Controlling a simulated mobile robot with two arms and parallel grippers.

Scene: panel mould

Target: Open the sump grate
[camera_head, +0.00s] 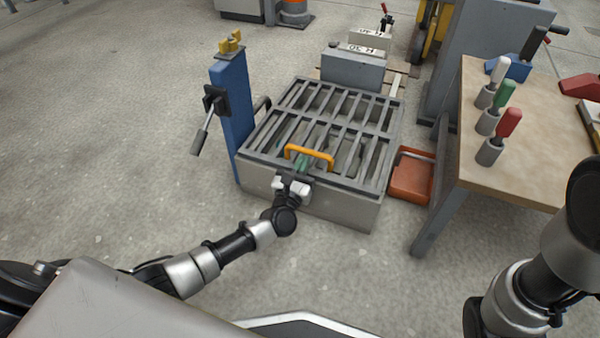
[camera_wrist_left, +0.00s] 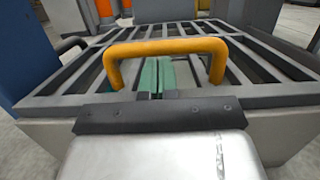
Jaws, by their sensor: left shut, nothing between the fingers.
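The sump grate (camera_head: 346,122) is a grey barred lid lying flat on a square concrete-coloured sump box (camera_head: 335,208). An orange handle (camera_head: 310,153) arches up from its near edge. The handle also shows in the left wrist view (camera_wrist_left: 165,47), with the grate bars (camera_wrist_left: 262,62) behind it. My left gripper (camera_head: 303,165) is at the near edge of the grate, just in front of and below the handle. Its green fingertips (camera_wrist_left: 157,76) are together with nothing between them, and they appear under the handle's arch. I cannot tell whether they touch it. My right gripper is out of view.
A blue post (camera_head: 231,115) with a lever stands left of the box. A red-orange bin (camera_head: 411,176) is on the right, beside a workbench (camera_head: 530,150) holding several coloured-handled tools. Grey weights (camera_head: 353,70) stand behind. Floor at left is clear.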

